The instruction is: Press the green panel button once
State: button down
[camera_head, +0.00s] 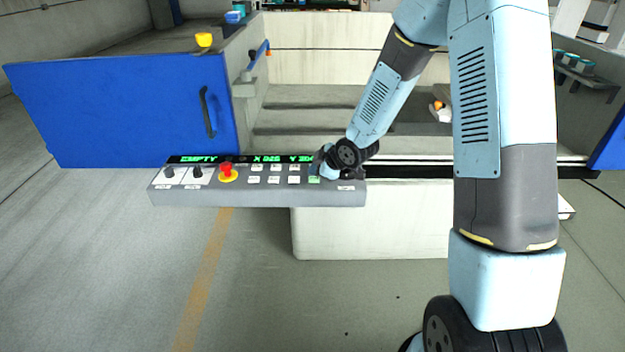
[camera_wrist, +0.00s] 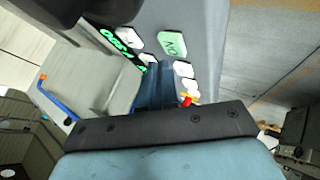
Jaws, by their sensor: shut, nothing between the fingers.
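The green panel button (camera_head: 314,180) is at the lower right of the key rows on the grey control panel (camera_head: 260,195). Part of it is hidden by my gripper in the head view. In the wrist view a green key (camera_wrist: 172,45) with dark lettering shows among white keys. My gripper (camera_head: 325,168) is shut and empty, low over the panel's right end, close beside the green button. I cannot tell whether it touches the button.
A red stop button (camera_head: 227,170) on a yellow base and two dark knobs sit on the panel's left. A green-lettered display (camera_head: 240,159) runs along its back. A blue door (camera_head: 120,110) stands open at left. The machine's tank (camera_head: 300,95) lies behind.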

aim_at(316, 180)
jog(key=shift+f, duration=0.75)
dwell(0.9)
jog(key=shift+r, duration=0.85)
jog(key=shift+r, duration=2.5)
